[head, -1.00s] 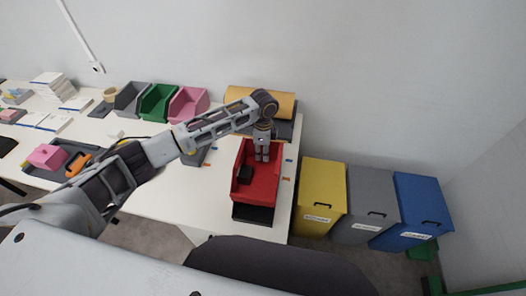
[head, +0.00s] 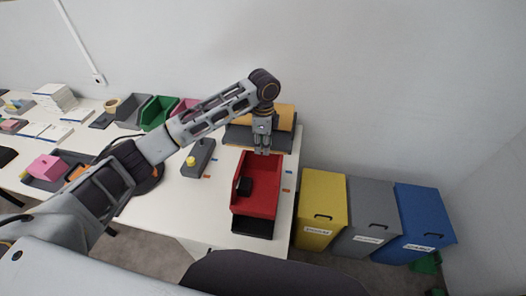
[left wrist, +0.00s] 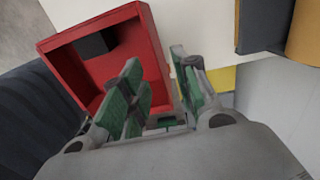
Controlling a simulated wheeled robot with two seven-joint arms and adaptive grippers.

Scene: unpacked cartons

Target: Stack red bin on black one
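The red bin (head: 262,203) sits on top of the black bin (head: 252,228) near the right end of the white table. Only the black bin's front part shows below the red one; the rest is hidden. A small black block (head: 244,187) lies inside the red bin. My left gripper (head: 262,152) is over the red bin's far edge. In the left wrist view its fingers (left wrist: 165,95) are spread and hold nothing, with the red bin (left wrist: 150,45) beside and below them. My right gripper is not in view.
A yellow bin (head: 321,208), a grey bin and a blue bin (head: 425,215) stand on the floor right of the table. Green and pink bins stand along the wall.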

